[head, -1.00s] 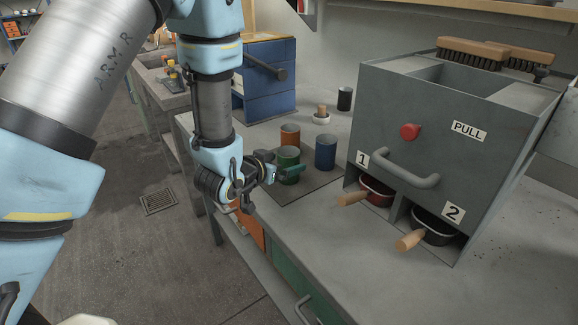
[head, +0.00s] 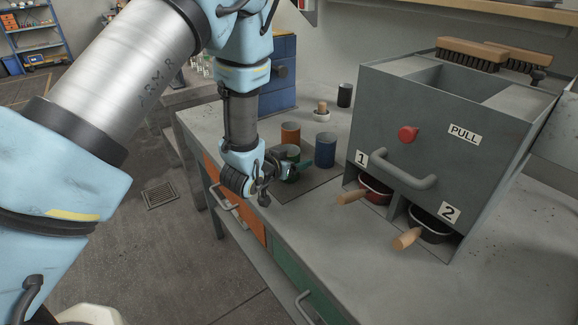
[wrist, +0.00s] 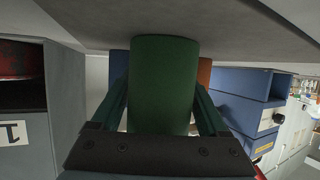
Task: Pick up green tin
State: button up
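The green tin (head: 291,177) stands upright on a dark mat (head: 316,178) on the bench, partly hidden behind my gripper (head: 288,168) in the head view. In the wrist view, which is upside down, the green tin (wrist: 164,85) fills the middle, between the two fingers of my gripper (wrist: 163,95). The fingers are spread, one on each side of the tin, with a narrow gap showing near their bases. Contact at the fingertips is hard to judge because the tin covers them.
An orange tin (head: 290,134) and a blue tin (head: 325,149) stand close to the green one. A grey box (head: 440,130) with a handle and numbered bays is on the right.

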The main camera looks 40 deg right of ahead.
grip_shut()
dwell(0.4)
